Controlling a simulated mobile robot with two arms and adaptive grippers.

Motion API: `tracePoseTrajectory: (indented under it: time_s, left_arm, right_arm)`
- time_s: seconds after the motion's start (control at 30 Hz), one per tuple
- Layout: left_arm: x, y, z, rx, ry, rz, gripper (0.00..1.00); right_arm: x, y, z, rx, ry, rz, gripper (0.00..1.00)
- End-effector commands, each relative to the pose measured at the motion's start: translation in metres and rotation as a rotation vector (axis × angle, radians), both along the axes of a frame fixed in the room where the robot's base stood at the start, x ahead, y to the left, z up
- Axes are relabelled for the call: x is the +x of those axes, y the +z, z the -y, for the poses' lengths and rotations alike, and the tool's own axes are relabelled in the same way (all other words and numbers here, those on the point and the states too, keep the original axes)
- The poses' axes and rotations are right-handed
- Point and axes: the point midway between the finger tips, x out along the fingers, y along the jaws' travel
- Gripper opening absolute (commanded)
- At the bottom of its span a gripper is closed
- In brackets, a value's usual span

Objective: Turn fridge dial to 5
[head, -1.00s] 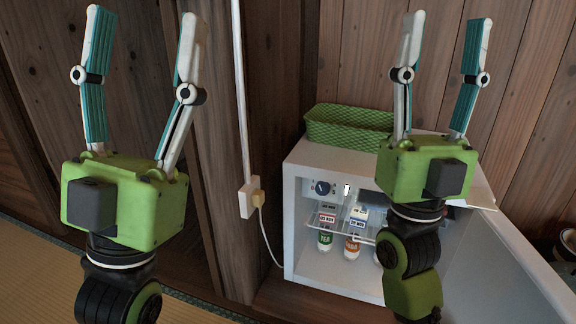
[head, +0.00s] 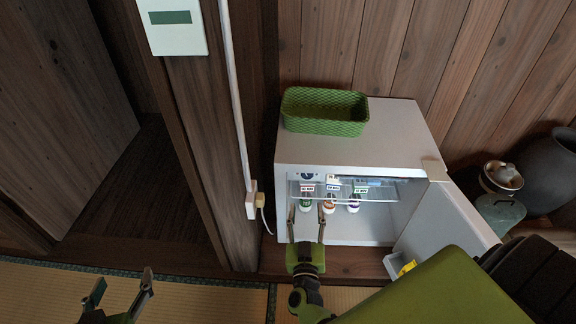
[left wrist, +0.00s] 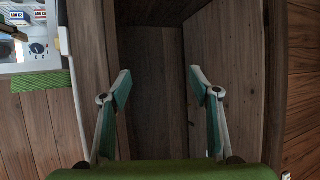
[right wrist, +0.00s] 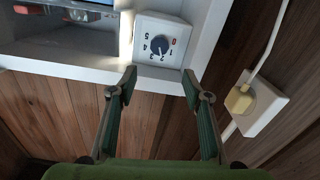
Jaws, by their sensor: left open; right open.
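The small white fridge (head: 345,152) stands open. Its dial (head: 307,174), a dark round knob on a white panel, is at the upper left inside. The right wrist view shows the dial (right wrist: 158,45) close up with numbers around it; I cannot tell surely where it points. My right gripper (head: 306,208) is open and empty before the fridge's lower left front; the right wrist view shows its fingertips (right wrist: 160,82) apart, below the dial in the picture. My left gripper (head: 120,287) is open and empty, low at the left. The left wrist view also shows the dial (left wrist: 37,48).
A green basket (head: 324,111) sits on the fridge. Several bottles stand inside around a clear shelf. The open door (head: 445,225) bounds the right side. A plug and outlet (head: 252,205) are on the post at the left. Pots (head: 500,178) stand at the right.

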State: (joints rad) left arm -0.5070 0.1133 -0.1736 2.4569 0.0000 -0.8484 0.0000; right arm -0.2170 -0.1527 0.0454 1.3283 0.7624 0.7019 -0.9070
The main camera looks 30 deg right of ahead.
Motion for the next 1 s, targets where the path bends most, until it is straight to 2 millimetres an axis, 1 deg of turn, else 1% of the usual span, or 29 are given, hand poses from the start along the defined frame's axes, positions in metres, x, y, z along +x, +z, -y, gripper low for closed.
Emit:
tracePoseTrajectory:
  time_s: [0.03, 0.13, 0.27, 0.4, 0.63, 0.83, 1.0]
  left_arm:
    - [-0.002, -0.001, 0.0, 0.0, 0.0, -0.007, 0.56]
    - [0.001, 0.002, 0.001, -0.005, -0.002, 0.02, 0.56]
    - [0.012, 0.018, 0.006, -0.026, -0.008, 0.107, 0.56]
    - [0.024, 0.045, 0.013, -0.057, -0.016, 0.236, 0.56]
    - [0.033, 0.092, 0.022, -0.111, -0.03, 0.452, 0.56]
    - [0.032, 0.133, 0.027, -0.16, -0.04, 0.638, 0.56]
    - [0.025, 0.166, 0.029, -0.202, -0.047, 0.795, 0.56]
  right_arm:
    - [-0.003, -0.003, 0.002, -0.001, -0.005, -0.012, 0.45]
    - [0.0, -0.006, 0.004, -0.001, -0.007, -0.015, 0.45]
    - [0.01, -0.007, 0.01, -0.001, -0.005, -0.012, 0.45]
    - [0.024, -0.006, 0.018, -0.001, -0.004, -0.011, 0.45]
    - [0.046, -0.005, 0.031, -0.001, -0.005, -0.009, 0.45]
    - [0.062, -0.006, 0.041, -0.002, -0.004, -0.01, 0.45]
    - [0.075, -0.006, 0.049, -0.001, -0.004, -0.011, 0.45]
